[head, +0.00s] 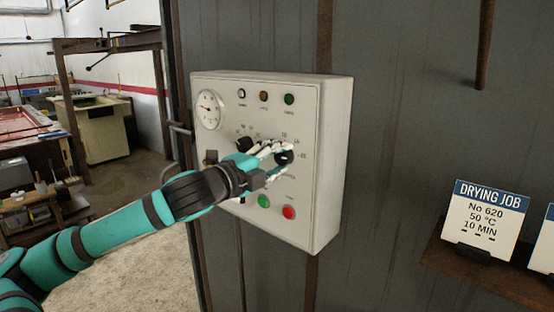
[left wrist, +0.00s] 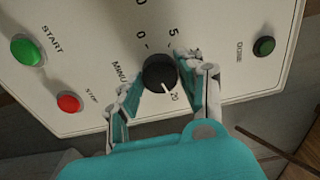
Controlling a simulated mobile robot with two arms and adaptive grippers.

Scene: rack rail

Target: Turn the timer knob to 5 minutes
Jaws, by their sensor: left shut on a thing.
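The timer knob (left wrist: 158,72) is black and round, on the white control panel (left wrist: 90,35). Its white pointer line points down in the left wrist view, close to the 20 mark. A 5 mark shows above it, to the right. In the head view the knob (head: 284,157) is at the panel's right side, partly covered by my fingers. My left gripper (head: 277,154) is shut on the knob, with one finger on each side of it in the left wrist view (left wrist: 160,76). My right gripper is not in view.
Below the knob are a green button (head: 263,201) and a red button (head: 289,212). Another black knob (head: 244,144), a dial gauge (head: 209,110) and small lamps share the panel. A card (head: 484,220) on the right shelf reads DRYING JOB, No 620, 50 °C, 10 MIN.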

